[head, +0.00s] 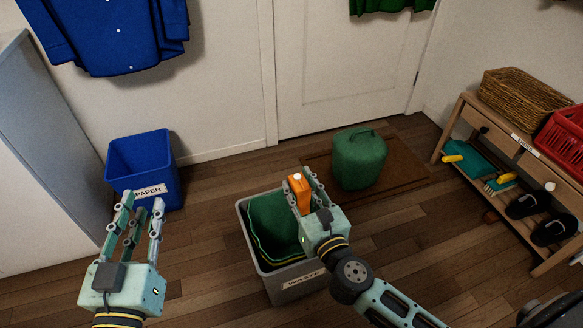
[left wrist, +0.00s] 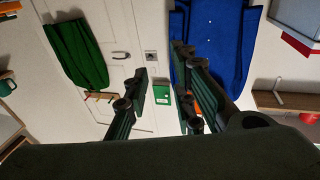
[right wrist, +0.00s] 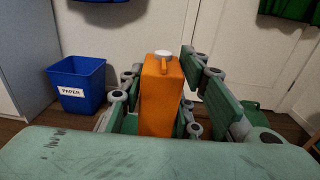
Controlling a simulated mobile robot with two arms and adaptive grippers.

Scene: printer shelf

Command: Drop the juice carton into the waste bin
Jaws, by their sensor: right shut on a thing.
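The juice carton is orange with a white cap (head: 298,188). My right gripper (head: 308,190) is shut on it and holds it upright above the right part of the waste bin. The carton (right wrist: 163,95) also shows between the fingers in the right wrist view. The waste bin (head: 292,287) is grey, labelled WASTE, with a green liner inside; the gripper and carton hide part of its opening. My left gripper (head: 133,212) is open and empty, in front of the blue paper bin.
The blue bin labelled PAPER (head: 148,190) stands by the wall at left. A wooden shelf (head: 470,125) with baskets and slippers stands at right. Floor between the bins is clear.

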